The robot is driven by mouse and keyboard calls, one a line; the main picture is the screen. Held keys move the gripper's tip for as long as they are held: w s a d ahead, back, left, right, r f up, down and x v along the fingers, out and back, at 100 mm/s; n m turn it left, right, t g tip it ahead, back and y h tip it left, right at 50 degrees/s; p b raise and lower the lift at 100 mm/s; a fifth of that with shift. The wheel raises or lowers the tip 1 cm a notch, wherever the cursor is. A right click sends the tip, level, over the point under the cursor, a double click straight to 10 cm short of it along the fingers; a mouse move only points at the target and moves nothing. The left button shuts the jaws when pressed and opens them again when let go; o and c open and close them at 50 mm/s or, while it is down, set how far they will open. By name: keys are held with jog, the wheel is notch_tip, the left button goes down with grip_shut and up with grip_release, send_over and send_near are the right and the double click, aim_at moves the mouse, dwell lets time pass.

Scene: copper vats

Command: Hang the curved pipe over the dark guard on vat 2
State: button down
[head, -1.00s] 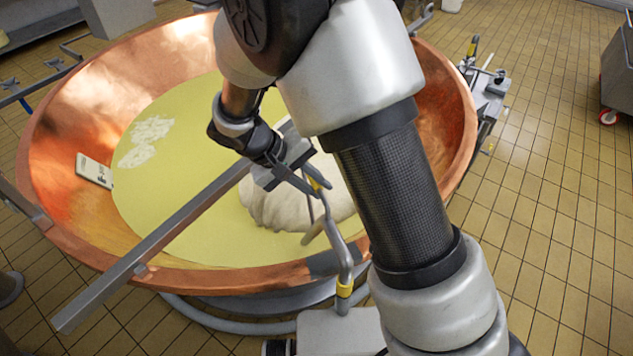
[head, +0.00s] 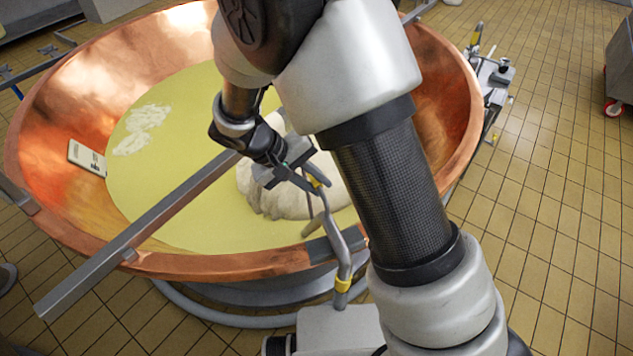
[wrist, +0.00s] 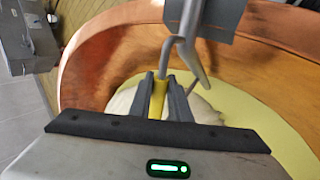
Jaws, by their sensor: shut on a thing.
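The curved pipe (head: 334,225) is a bent grey tube with yellow bands. My gripper (head: 312,180) is shut on it near its upper yellow band, above the near side of the copper vat (head: 75,225). The dark guard (head: 322,250) is a dark grey piece on the vat's near rim. In the head view the pipe passes in front of the guard's right part. In the wrist view the yellow band (wrist: 157,100) is between the fingers, and the pipe's bend (wrist: 178,42) is just below the grey guard (wrist: 222,14). I cannot tell whether they touch.
A long grey bar (head: 140,232) crosses the vat's near left rim. A pale mass (head: 285,190) sits in the yellow liquid (head: 150,190). A white label (head: 87,157) is on the inner left wall.

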jog(key=shift+f+b, duration=0.25)
jog(key=shift+b, duration=0.15)
dwell(0.8)
jog(key=c, duration=1.6)
grip_release()
jog(key=shift+o, duration=0.2)
jog(key=shift+f, duration=0.1)
